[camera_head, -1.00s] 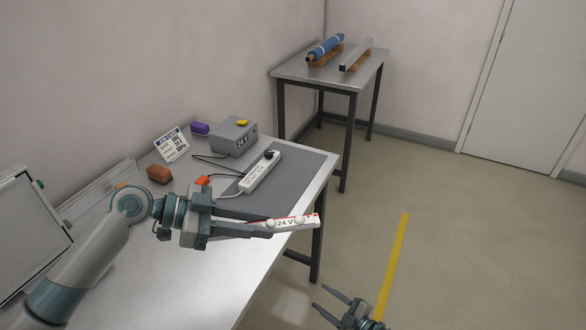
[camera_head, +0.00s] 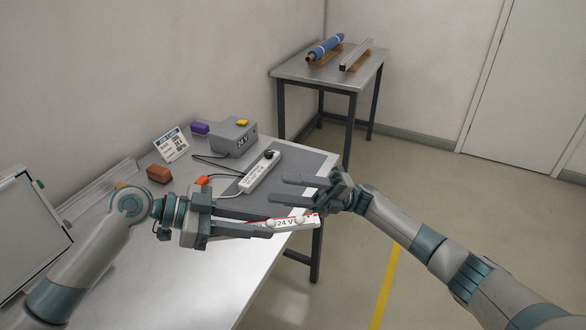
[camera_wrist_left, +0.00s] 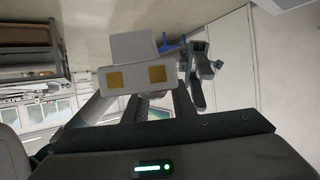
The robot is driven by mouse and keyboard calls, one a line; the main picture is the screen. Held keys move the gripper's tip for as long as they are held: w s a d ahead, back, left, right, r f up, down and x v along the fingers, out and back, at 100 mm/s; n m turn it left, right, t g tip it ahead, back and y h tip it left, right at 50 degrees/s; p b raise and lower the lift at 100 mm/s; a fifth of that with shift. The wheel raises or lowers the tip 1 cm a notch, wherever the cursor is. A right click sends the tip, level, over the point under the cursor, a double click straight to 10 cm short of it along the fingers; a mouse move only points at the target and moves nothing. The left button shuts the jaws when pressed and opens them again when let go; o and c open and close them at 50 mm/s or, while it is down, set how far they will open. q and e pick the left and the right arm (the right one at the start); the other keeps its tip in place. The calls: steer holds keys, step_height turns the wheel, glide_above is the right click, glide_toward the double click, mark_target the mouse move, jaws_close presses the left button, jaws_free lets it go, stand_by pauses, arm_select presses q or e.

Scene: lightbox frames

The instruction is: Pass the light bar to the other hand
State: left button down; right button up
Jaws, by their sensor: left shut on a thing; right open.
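The light bar (camera_head: 296,222) is a short white bar with a "24 V" label and red marks. My left gripper (camera_head: 268,225) is shut on its left part and holds it above the table's right edge. Its right end sticks out free. My right gripper (camera_head: 281,187) is open and empty, fingers pointing left, just above the bar in the head view; I cannot tell how near in depth. In the left wrist view, a white block with two orange squares (camera_wrist_left: 136,77), apparently the bar's end, stands before my fingers, with my right gripper (camera_wrist_left: 198,75) to its right.
The table (camera_head: 200,290) holds a grey mat, a white power strip (camera_head: 260,172), a grey box (camera_head: 233,137), an orange-brown block (camera_head: 159,174), a purple block (camera_head: 200,128) and a printed card (camera_head: 171,145). A second table (camera_head: 300,72) stands behind. The floor at right is clear.

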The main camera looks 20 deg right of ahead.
steer(key=s+a+r+n+g+h, duration=0.6)
steer(key=s+a+r+n+h, duration=0.35)
steer(key=h, duration=0.45)
steer(key=w+d+r+n+t+h, duration=0.1)
steer(key=d+n+t+h, duration=0.3)
steer(key=d+t+h, duration=0.4)
steer(key=shift+w+d+r+h, duration=0.3)
steer(key=shift+d+r+h, duration=0.05)
steer(key=shift+r+h, duration=0.2)
